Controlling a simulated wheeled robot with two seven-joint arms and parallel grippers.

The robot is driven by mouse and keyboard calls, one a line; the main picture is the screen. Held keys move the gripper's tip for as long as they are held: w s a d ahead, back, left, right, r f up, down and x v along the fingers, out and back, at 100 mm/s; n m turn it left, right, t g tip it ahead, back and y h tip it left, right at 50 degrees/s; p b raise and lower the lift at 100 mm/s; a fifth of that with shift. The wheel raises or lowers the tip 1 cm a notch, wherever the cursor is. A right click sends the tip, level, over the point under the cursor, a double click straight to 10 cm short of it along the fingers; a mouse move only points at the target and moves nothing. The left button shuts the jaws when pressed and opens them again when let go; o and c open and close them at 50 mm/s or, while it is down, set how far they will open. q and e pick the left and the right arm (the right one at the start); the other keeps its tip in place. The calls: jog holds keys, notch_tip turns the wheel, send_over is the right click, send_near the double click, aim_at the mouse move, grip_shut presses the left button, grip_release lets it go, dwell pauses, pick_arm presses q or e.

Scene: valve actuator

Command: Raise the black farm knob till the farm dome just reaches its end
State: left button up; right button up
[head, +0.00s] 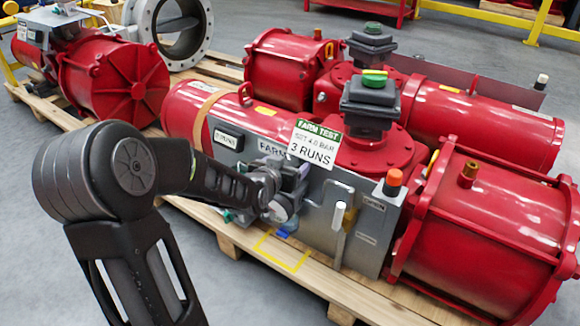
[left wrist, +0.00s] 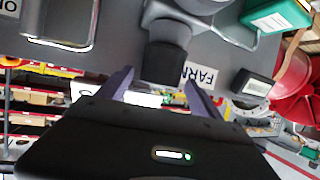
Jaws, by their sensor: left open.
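The black farm knob (left wrist: 163,62) hangs under a grey regulator body in the left wrist view, beside a FARM label (left wrist: 200,75). My left gripper (left wrist: 158,80) is open, its fingertips on either side of the knob's near end. I cannot tell whether they touch it. In the head view my left gripper (head: 272,185) is at the grey panel (head: 318,225), and it and the regulator hide the knob. A dome with green and yellow (head: 374,78) tops the dark box on the nearer red actuator; I cannot tell for sure that it is the farm dome. My right gripper is not in view.
A round gauge (head: 280,208) sits low by the gripper. A FARM TEST card (head: 311,145) stands above it. Right of it are a white-tipped lever (head: 340,215) and an orange cap (head: 393,178). Wooden pallet boards (head: 340,290) lie below; grey floor is clear in front.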

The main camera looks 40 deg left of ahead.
pick_arm(q)
jog(key=shift+x, duration=0.85)
jog(key=shift+c, duration=0.5)
jog(key=c, duration=1.3)
jog(key=shift+o, duration=0.2)
